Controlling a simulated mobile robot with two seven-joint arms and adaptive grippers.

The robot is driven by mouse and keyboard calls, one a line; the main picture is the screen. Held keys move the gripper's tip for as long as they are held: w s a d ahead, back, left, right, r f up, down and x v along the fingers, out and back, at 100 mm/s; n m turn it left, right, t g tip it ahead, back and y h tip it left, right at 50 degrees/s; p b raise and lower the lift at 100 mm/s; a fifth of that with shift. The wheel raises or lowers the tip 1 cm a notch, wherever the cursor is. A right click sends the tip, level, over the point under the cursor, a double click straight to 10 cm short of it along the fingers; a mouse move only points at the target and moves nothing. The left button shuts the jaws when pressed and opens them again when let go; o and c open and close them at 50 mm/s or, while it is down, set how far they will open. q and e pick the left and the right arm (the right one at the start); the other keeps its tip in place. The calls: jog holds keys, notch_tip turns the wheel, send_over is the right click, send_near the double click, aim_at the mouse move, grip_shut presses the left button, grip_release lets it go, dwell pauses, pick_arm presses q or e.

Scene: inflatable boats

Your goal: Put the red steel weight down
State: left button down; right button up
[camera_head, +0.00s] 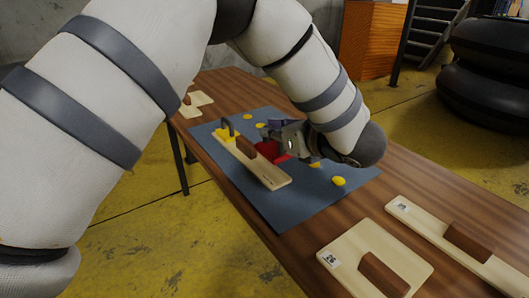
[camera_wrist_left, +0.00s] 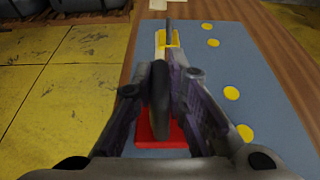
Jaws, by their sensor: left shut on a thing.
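The red steel weight (camera_head: 270,149) shows as a red block behind the brown handle of a pale wooden board (camera_head: 268,179). In the left wrist view the red weight (camera_wrist_left: 152,133) is below and between my fingers, partly hidden by them. My left gripper (camera_head: 283,139) is shut on the weight; in the left wrist view its fingers (camera_wrist_left: 160,90) close around a dark upright part above the red. I cannot tell whether the weight touches the board or mat or hangs just above. My right gripper is not in view.
A yellow weight (camera_head: 225,133) with a dark handle stands at the board's far end. Several yellow discs (camera_head: 338,181) lie on the blue-grey mat (camera_head: 290,212). Two more handled boards (camera_head: 345,259) (camera_head: 425,222) lie at the table's near right. The mat's front is clear.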

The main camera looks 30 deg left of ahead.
aim_at(270, 143)
pick_arm(q)
jog(key=w+a+f, duration=0.1)
jog(key=f, duration=0.1)
jog(key=w+a+f, duration=0.1)
jog(key=w+f+b, duration=0.1)
jog(key=f, duration=0.1)
jog(key=shift+w+a+f, duration=0.15)
jog(key=shift+a+f, duration=0.2)
jog(key=shift+a, duration=0.05)
jog(key=f, duration=0.3)
jog(key=shift+w+a+f, duration=0.2)
jog(key=shift+f, duration=0.15)
jog(key=c, duration=1.6)
grip_release()
jog(key=shift+c, duration=0.2)
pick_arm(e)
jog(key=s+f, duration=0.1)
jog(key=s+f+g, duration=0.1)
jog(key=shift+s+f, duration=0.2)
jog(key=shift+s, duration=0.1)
pick_arm(q)
jog(key=shift+d, duration=0.1)
jog(key=v, duration=1.2)
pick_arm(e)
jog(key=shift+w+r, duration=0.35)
